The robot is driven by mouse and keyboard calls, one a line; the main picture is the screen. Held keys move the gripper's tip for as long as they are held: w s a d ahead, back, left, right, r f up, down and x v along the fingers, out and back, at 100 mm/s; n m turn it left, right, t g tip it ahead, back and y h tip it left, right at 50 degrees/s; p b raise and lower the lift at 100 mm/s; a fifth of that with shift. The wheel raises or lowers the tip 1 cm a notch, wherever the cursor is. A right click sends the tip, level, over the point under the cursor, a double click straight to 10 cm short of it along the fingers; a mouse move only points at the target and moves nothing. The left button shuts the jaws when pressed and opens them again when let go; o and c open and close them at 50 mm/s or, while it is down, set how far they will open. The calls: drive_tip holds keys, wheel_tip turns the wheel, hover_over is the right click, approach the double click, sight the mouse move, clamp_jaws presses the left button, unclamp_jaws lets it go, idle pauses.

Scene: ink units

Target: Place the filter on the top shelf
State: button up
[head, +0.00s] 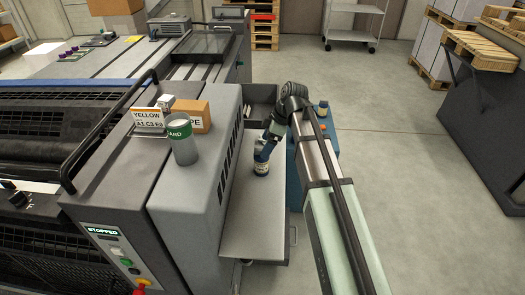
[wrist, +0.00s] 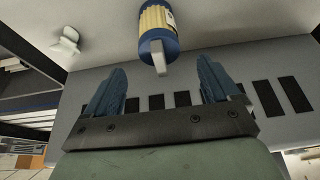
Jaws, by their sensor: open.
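In the wrist view the filter (wrist: 157,22) is ahead of my open gripper (wrist: 160,68), with a pale spout pointing toward the gap between the blue fingers. The fingers do not close on it. I cannot tell which surface is the top shelf.
The press cabinet (head: 205,105) rises left of the shelf, with vent slots on its side. A dark bin (head: 260,97) lies behind the shelf.

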drive_tip(key=shift+v, duration=2.6)
